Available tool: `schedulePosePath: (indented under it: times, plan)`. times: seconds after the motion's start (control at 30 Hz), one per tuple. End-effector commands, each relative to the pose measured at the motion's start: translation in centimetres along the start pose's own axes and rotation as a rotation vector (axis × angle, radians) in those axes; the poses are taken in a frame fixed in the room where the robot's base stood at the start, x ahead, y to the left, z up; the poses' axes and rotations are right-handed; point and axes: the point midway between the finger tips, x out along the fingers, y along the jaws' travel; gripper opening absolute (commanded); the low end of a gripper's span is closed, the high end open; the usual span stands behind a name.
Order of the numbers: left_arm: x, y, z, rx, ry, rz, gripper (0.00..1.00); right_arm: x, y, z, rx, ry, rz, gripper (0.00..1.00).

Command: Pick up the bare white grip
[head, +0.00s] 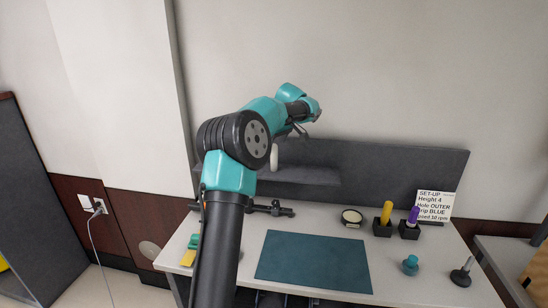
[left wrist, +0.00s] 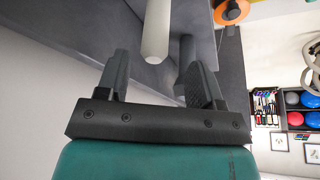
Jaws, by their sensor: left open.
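The bare white grip (head: 274,157) is a pale upright cylinder, partly hidden behind my left arm in the head view. In the left wrist view the white grip (left wrist: 157,32) shows with its rounded end toward the gap between my fingers. My left gripper (head: 301,130) is open and close to it; its two dark fingers (left wrist: 158,75) stand apart with nothing between their tips that I can make out. Whether a finger touches the grip cannot be told. My right gripper is not in view.
A dark grey panel (head: 390,175) stands behind the table. A teal mat (head: 313,262), a round tin (head: 352,217), yellow (head: 386,213) and purple (head: 413,216) grips in black blocks, a set-up card (head: 434,204) and a teal knob (head: 410,265) are on the table.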

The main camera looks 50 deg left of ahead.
Motion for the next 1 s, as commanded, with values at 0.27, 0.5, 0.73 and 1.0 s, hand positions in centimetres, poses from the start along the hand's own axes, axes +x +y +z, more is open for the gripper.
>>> schedulePosePath:
  times: [0.27, 0.5, 0.73, 1.0]
  plan:
    - [0.6, 0.0, 0.0, 0.000, 0.001, 0.002, 0.61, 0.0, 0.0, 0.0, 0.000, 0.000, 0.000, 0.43]
    - [1.2, 0.1, 0.1, 0.001, 0.000, 0.000, 0.61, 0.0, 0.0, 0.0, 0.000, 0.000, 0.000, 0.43]
    - [4.1, 0.6, 0.4, 0.001, 0.000, -0.002, 0.61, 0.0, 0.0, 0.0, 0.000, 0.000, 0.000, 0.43]
    - [5.8, 0.6, 0.4, 0.000, 0.002, 0.002, 0.61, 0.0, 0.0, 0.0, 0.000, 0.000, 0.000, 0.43]
